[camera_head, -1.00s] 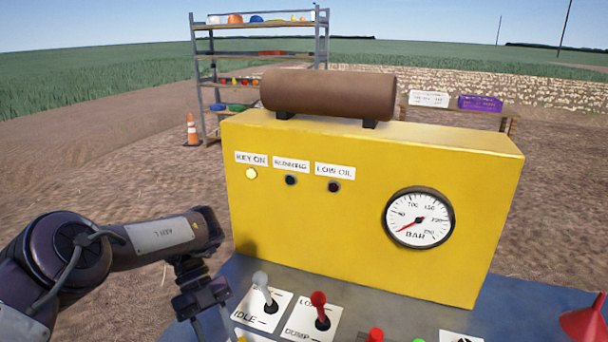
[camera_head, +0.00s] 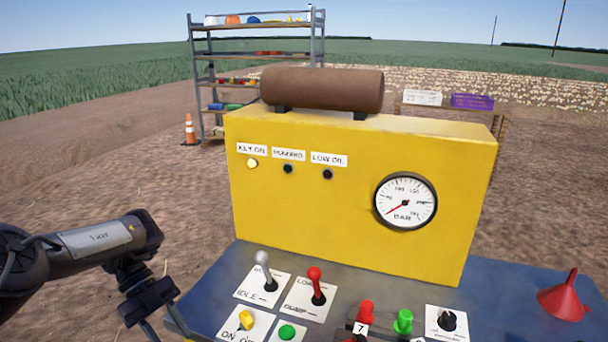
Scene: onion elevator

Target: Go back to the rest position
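My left arm comes in from the left, and its wrist and gripper (camera_head: 150,312) hang beside the left edge of the control panel. The fingertips are cut off or too unclear to judge. The gripper is apart from the levers. My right gripper is not in view. The yellow machine box (camera_head: 340,215) stands behind the blue-grey panel (camera_head: 530,277). The panel bears a grey-tipped lever (camera_head: 264,266), a red-tipped lever (camera_head: 316,284), a yellow switch (camera_head: 246,319) and a green button (camera_head: 287,331). The KEY ON lamp (camera_head: 252,163) is lit.
Red (camera_head: 366,311) and green (camera_head: 403,320) fittings, a black knob (camera_head: 447,320) and a red funnel (camera_head: 564,298) stand on the panel. A pressure gauge (camera_head: 405,202) is on the box. A shelf rack (camera_head: 203,80) and a cone (camera_head: 190,130) stand behind. Ground left of the panel is clear.

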